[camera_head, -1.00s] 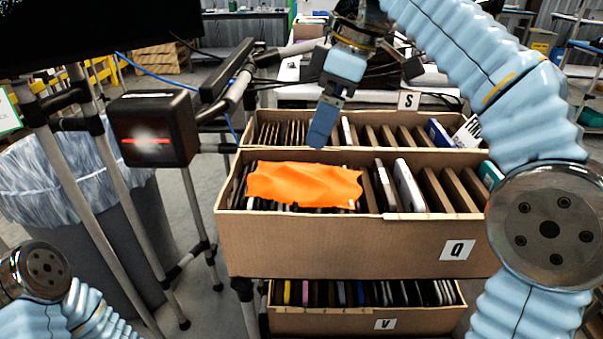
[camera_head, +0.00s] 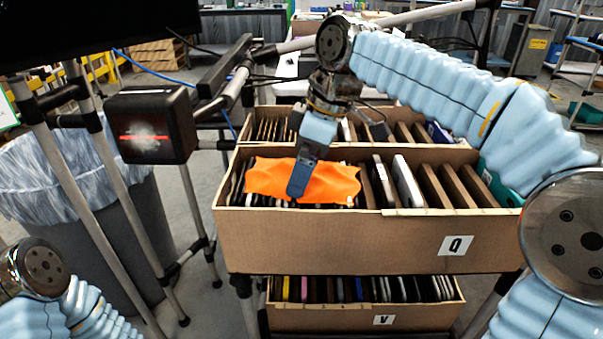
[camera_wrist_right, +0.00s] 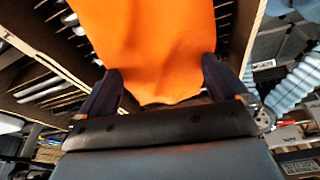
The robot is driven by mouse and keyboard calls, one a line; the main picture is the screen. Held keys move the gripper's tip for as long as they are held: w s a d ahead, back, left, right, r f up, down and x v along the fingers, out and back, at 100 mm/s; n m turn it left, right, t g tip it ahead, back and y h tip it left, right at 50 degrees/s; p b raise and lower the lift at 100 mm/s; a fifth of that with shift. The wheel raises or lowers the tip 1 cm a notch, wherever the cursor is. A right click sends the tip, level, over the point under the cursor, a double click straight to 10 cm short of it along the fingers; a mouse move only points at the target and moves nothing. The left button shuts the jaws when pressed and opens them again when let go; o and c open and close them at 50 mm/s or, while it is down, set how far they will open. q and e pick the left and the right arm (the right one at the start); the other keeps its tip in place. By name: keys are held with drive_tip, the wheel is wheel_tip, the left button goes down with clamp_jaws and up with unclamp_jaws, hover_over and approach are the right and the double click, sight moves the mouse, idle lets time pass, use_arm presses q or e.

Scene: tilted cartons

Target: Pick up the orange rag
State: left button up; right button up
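The orange rag (camera_head: 265,180) lies draped over the upright items in the left part of the carton marked Q (camera_head: 340,243). My right gripper (camera_head: 298,190) is over the middle of the rag, its fingers pointing down. In the right wrist view the rag (camera_wrist_right: 150,45) fills the middle, and the right gripper's two fingers (camera_wrist_right: 160,85) stand apart on either side of its near end. I cannot tell whether the fingers touch the rag. My left gripper is not in view; only part of my left arm shows at the lower left.
Behind carton Q stands another carton (camera_head: 262,126) of upright items, and below it a carton marked V (camera_head: 340,320). A black box with a red light (camera_head: 152,125) on a pole frame and a bagged bin (camera_head: 125,230) stand at the left.

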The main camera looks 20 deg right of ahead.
drive_tip(key=c, duration=1)
drive_tip(key=shift+r, duration=0.55)
drive_tip(key=s+a+r, duration=0.5)
drive_tip(key=s+r, duration=0.7)
drive_tip(key=s, duration=0.1)
drive_tip(key=shift+a, duration=0.15)
